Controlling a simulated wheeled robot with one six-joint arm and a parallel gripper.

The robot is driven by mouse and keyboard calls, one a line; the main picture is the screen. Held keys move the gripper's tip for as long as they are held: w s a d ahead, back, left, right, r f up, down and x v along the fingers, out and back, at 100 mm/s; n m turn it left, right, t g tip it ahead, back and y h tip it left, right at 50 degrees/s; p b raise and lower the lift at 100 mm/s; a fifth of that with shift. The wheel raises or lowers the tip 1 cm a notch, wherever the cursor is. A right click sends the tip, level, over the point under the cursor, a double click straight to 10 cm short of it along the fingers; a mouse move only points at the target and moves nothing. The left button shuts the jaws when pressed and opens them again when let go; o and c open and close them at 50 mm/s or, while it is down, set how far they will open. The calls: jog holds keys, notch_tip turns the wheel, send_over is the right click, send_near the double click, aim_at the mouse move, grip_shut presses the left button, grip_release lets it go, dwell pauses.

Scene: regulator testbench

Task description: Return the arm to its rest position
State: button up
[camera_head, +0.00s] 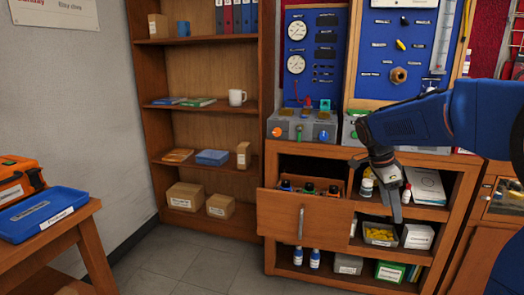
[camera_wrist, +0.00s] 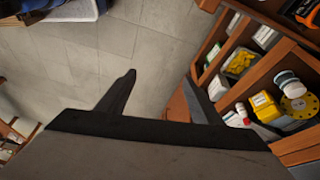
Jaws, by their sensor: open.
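My arm (camera_head: 408,122) reaches in from the right in the head view, in front of the wooden cabinet. My gripper (camera_head: 394,208) points down in front of the cabinet's open shelves, to the right of the pulled-out drawer. In the wrist view my gripper (camera_wrist: 160,82) has its two fingers apart, with bare floor between them and nothing held. The right finger shows close to the wooden drawer edge in that view; I cannot tell if they touch.
A regulator bench (camera_head: 302,126) stands on top. A tall bookcase (camera_head: 143,110) stands left, a table (camera_head: 55,238) with a blue tray farther left. Floor (camera_head: 190,262) between is clear.

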jog(key=s+a+f+n+t+y, duration=0.1)
jog(key=s+a+f+n, duration=0.1)
jog(key=s+n, duration=0.4)
jog(key=s+a+f+n+t+y, duration=0.1)
jog(key=s+a+n, duration=0.4)
jog(key=s, duration=0.8)
jog(key=s+a+f+n+t+y, duration=0.2)
jog(key=s+a+n+t, duration=0.1)
jog(key=s+n, duration=0.5)
jog(key=shift+s+a+f, duration=0.15)
jog(key=shift+s+f, duration=0.2)
jog(key=shift+s, duration=0.35)
jog(key=shift+c, duration=0.7)
